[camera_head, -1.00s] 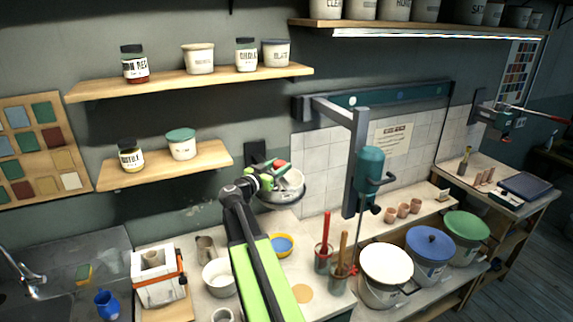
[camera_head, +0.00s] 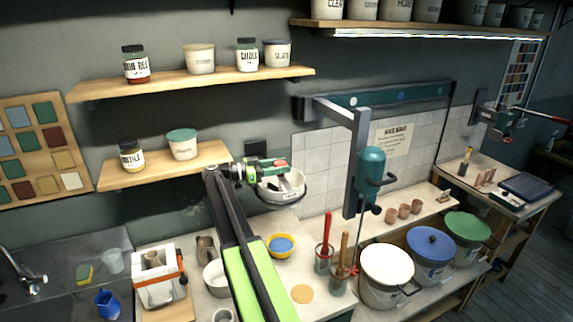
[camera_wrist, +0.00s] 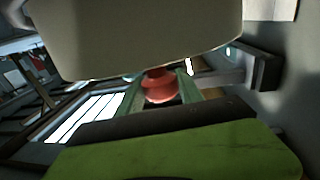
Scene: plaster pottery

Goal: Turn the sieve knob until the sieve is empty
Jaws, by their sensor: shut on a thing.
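The sieve (camera_head: 290,193) is a pale round vessel mounted on the wall bracket above the counter. Its red knob (camera_wrist: 160,88) shows in the wrist view between the two green fingers of my gripper (camera_wrist: 160,93). In the head view my gripper (camera_head: 277,164) lies nearly level at the upper side of the sieve, shut on the knob. The wrist view shows a large pale body, seemingly the sieve, close above the fingers. A yellow bowl (camera_head: 271,251) with blue contents stands on the counter below the sieve. How much is in the sieve cannot be told.
Two wooden shelves (camera_head: 165,164) with jars are at the left of the sieve. A teal mixer (camera_head: 371,165) stands to the right. Red and wooden-handled tools in cups (camera_head: 324,262), a white bowl (camera_head: 214,280) and lidded buckets (camera_head: 388,266) crowd the counter.

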